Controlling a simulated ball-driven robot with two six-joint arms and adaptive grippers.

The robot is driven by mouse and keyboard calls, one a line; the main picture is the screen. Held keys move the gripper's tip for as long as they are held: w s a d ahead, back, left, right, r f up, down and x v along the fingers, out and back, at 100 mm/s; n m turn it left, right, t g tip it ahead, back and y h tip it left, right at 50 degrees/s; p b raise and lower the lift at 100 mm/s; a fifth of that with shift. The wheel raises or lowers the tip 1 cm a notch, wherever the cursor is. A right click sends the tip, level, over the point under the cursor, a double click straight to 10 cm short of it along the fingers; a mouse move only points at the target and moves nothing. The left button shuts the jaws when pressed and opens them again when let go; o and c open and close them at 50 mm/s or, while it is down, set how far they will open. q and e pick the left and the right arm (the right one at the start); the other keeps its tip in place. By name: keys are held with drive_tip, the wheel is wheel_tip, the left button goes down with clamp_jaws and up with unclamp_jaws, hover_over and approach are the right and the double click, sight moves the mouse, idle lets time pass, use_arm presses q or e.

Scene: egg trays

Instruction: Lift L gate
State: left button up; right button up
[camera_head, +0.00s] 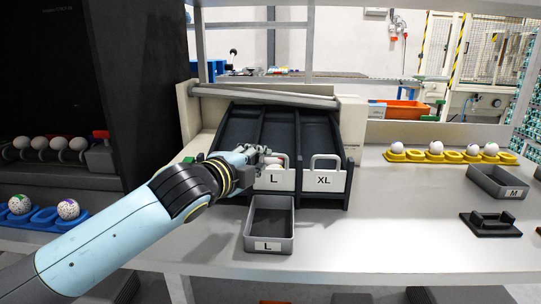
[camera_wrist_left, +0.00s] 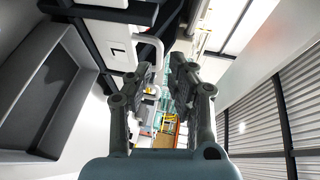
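The white L gate (camera_head: 270,181) stands at the lower front end of the dark sloped chute (camera_head: 262,135), level with the XL gate (camera_head: 325,180). My left gripper (camera_head: 267,159) is at the top of the L gate and hides much of its handle loop. In the left wrist view, the two fingers (camera_wrist_left: 167,80) are apart, with a visible gap between them. The L gate (camera_wrist_left: 116,54) is left of the fingers there, and its white handle is close to the left finger. I cannot tell whether they touch. My right gripper is not in view.
A grey bin marked L (camera_head: 269,246) stands on the white table (camera_head: 370,245) before the gate. A grey bin marked M (camera_head: 497,186), a black holder (camera_head: 490,226) and a yellow egg tray (camera_head: 452,157) are at right. A blue egg tray (camera_head: 42,217) is at left.

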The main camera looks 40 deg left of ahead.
sight(274, 172)
use_arm(q)
drive_tip(key=x, duration=0.6)
drive_tip(key=shift+w+f, duration=0.1)
drive_tip(key=shift+w, duration=0.1)
clamp_jaws()
drive_tip(key=shift+f, duration=0.1)
